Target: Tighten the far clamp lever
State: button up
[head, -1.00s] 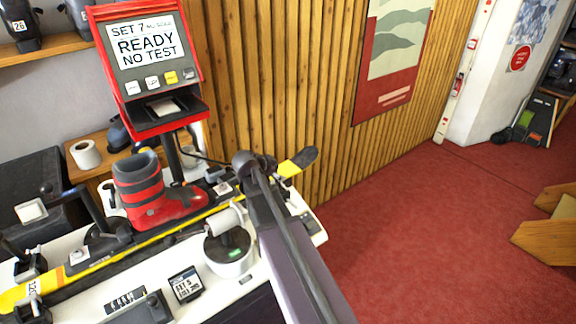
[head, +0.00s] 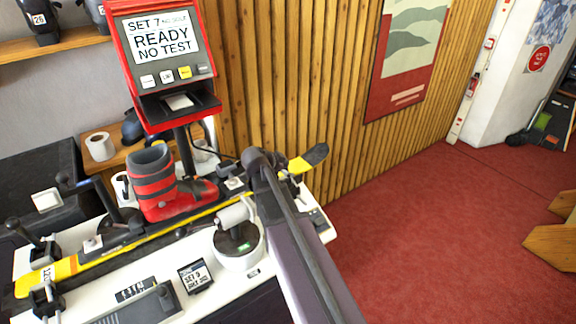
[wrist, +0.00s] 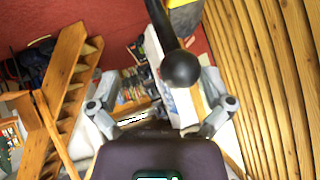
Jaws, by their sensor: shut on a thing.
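The yellow ski (head: 75,268) lies along the white bench, its dark tip (head: 316,155) pointing right. My arm reaches to the far right end of the bench in the head view and covers the far clamp and most of my gripper there. In the wrist view a dark lever with a round black knob (wrist: 182,68) runs away from the camera, right of centre. My gripper (wrist: 160,85) has its grey fingers on either side, shut on this lever. The exact contact is hard to see.
A red boot (head: 152,185) stands on the ski. A red tester with a screen (head: 160,45) reads READY NO TEST behind it. A white round device (head: 238,245) and other dark clamp levers (head: 14,226) are on the bench. The slatted wall (head: 290,90) stands close behind; red floor is open right.

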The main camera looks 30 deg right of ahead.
jog(key=s+a+r+p, duration=0.2)
jog(key=a, duration=0.4)
jog(key=s+a+r+p, duration=0.2)
jog(key=s+a+r, duration=0.1)
jog(key=a, duration=0.4)
jog(key=shift+s+r+p, duration=0.15)
jog(key=shift+s+p, duration=0.1)
jog(key=shift+p, duration=0.15)
dwell(1.5)
jog(key=shift+s, duration=0.1)
dwell(0.6)
jog(key=s+a+f+n+g+y, duration=0.2)
jog(key=s+a+f+n+y, duration=0.1)
jog(key=s+n, duration=0.3)
jog(key=s+a+f+n+g+y, duration=0.2)
jog(key=s+n+y, duration=0.4)
jog(key=n, duration=0.5)
jog(key=shift+s+a+f+g, duration=0.3)
jog(key=shift+s+a+f, duration=0.35)
jog(key=shift+f, duration=0.25)
dwell(0.8)
